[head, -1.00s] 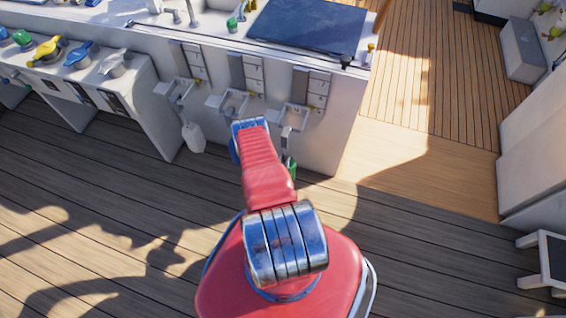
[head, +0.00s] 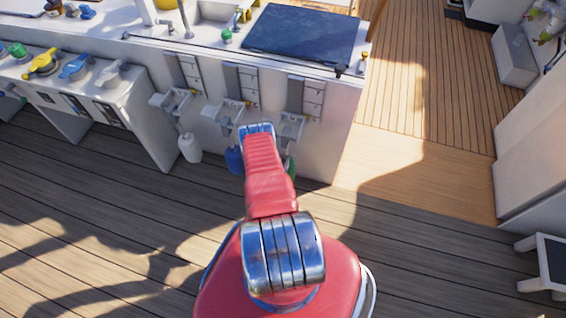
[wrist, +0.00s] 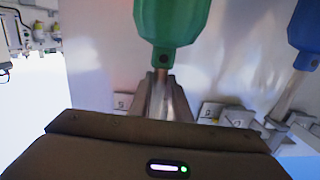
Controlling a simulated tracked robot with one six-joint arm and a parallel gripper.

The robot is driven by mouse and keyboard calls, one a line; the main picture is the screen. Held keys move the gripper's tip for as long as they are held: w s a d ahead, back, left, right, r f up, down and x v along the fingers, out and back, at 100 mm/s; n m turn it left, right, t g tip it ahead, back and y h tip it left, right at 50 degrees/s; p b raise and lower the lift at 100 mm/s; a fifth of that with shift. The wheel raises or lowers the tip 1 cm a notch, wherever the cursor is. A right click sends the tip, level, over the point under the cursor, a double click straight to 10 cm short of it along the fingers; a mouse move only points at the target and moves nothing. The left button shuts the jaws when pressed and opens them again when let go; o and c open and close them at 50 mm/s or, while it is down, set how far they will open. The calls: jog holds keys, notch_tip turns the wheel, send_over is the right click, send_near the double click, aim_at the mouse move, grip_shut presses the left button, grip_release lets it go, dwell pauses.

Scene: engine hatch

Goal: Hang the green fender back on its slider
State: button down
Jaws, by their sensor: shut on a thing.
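The green fender (wrist: 172,20) fills the top middle of the wrist view, its narrow end with a hole towards my gripper (wrist: 163,88). My gripper is shut at that narrow end; the exact part between the fingers is hard to see. In the head view only a sliver of the green fender (head: 291,167) shows beside my red arm, which hides the gripper. The right-hand slider (head: 291,126), a white bracket below a grey rail (head: 306,97), is just above it on the white panel. I cannot tell whether fender and slider touch.
A blue fender (head: 234,160) hangs below the middle slider (head: 224,112), partly behind my arm; it also shows in the wrist view (wrist: 308,28). A white fender (head: 190,148) hangs at the left slider (head: 171,102). Open deck (head: 420,260) lies to the right.

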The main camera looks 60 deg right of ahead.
jog(key=shift+d, duration=0.2)
jog(key=shift+f, duration=1.5)
jog(key=c, duration=1.6)
grip_release()
jog(key=shift+o, duration=0.2)
jog(key=shift+a, duration=0.1)
jog(key=f+v, duration=0.1)
jog(key=v, duration=1.2)
jog(key=shift+a+r, duration=0.35)
